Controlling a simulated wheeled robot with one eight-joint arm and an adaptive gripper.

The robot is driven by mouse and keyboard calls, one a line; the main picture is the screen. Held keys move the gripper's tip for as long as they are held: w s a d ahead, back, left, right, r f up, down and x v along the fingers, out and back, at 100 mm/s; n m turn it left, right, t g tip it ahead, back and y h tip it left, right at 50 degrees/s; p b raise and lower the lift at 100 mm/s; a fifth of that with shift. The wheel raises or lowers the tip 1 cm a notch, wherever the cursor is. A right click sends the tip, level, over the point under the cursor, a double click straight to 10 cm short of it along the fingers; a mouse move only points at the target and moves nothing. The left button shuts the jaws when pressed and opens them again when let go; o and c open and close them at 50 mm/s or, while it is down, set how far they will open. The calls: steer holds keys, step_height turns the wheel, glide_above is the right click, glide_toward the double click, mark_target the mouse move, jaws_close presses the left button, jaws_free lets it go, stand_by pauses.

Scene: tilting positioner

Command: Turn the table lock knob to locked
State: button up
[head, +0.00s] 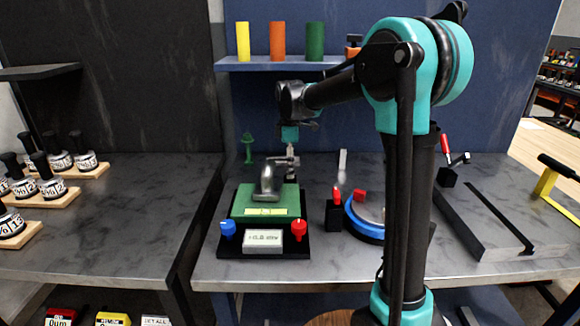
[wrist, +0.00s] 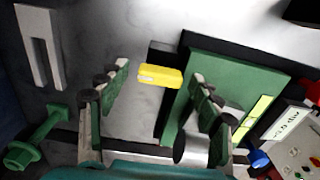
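The tilting positioner has a green table (head: 240,203) on a black base, with a blue knob (head: 228,229) and a red knob (head: 299,230) at its front corners. I cannot tell from any readable marking which knob is the lock. My gripper (head: 290,172) hangs over the back of the positioner, behind a grey curved part (head: 267,184) on the table. In the wrist view my gripper (wrist: 160,75) is open, its fingers spread apart. A yellow block (wrist: 160,77) beside the green table (wrist: 192,70) shows between the fingertips; contact is not visible.
A display box (head: 262,241) with small, hard-to-read text sits between the knobs. A green T-shaped part (head: 248,148) stands behind left. A blue ring fixture (head: 363,222) and a black block with a red top (head: 334,213) stand to the right. Labelled stamps (head: 50,180) are far left.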

steer(key=c, duration=1)
steer(key=shift+c, duration=0.2)
steer(key=m, duration=0.4)
steer(key=shift+m, duration=0.3)
steer(key=m, duration=0.4)
steer(key=shift+m, duration=0.3)
steer(key=m, duration=0.4)
steer(key=shift+m, duration=2.4)
